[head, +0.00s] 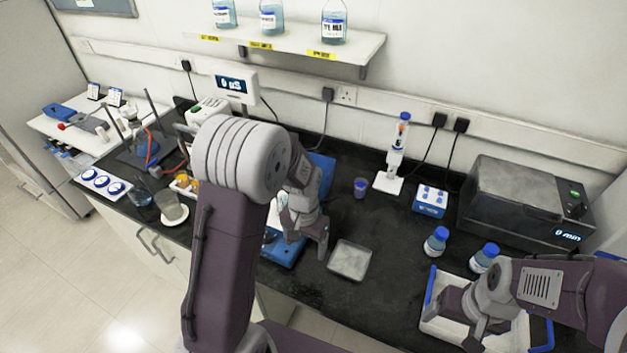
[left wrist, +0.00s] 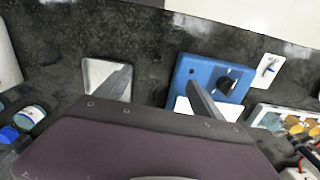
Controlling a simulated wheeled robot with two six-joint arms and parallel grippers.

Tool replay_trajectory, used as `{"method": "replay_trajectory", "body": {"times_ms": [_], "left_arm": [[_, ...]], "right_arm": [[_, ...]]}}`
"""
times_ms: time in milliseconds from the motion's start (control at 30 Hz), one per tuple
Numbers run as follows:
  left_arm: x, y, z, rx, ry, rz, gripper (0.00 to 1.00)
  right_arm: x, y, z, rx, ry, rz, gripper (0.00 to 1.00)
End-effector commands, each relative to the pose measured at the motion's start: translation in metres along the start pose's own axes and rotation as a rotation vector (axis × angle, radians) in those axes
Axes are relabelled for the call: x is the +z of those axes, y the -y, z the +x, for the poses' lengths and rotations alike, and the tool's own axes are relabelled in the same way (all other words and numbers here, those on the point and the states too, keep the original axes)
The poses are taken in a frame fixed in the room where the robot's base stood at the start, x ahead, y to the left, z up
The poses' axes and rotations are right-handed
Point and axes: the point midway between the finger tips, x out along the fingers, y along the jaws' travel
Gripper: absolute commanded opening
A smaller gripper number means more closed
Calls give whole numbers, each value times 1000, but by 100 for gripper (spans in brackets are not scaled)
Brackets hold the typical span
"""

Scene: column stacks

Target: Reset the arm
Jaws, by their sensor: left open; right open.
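My left gripper (head: 306,240) is open and empty above the middle of the black bench, between a blue device (head: 285,252) and a square grey tray (head: 350,260). In the left wrist view the left gripper (left wrist: 160,85) shows its two fingers spread apart. One finger overlaps the grey tray (left wrist: 104,76) and the other overlaps the blue device (left wrist: 212,72). My right gripper (head: 468,318) is open at the lower right, over a white tray with blue handles (head: 437,325). The left arm hides part of the blue device.
Blue-capped bottles (head: 436,241) stand behind the white tray. A pipette on a stand (head: 397,150), a blue rack (head: 430,201) and a grey oven (head: 510,205) line the back. Glassware (head: 140,150) crowds the left end. A shelf (head: 300,40) hangs above. The bench around the grey tray is clear.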

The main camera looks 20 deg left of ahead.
Motion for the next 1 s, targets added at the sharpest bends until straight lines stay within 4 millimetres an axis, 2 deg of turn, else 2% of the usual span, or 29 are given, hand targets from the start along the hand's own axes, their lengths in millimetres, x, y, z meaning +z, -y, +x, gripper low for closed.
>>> {"method": "replay_trajectory", "body": {"times_ms": [267,367,467,500,600,667,700,1000], "left_arm": [[0,0,0,0,-2,2,78],[-6,-2,-18,-8,-63,10,78],[24,-11,-35,-7,-106,2,78],[40,-14,-37,-4,-116,-14,78],[77,-21,-34,5,-119,-72,78],[92,-23,-29,9,-102,-104,78],[96,-23,-25,11,-94,-123,78],[93,-23,-26,11,-104,-145,78]], "right_arm": [[0,0,1,0,0,0,82],[1,0,6,0,0,0,82],[1,0,12,0,0,0,82],[2,0,13,0,1,0,82],[2,0,14,0,0,0,82],[2,0,13,0,0,0,82],[2,0,13,0,0,0,82],[1,0,13,0,0,0,82]]}}
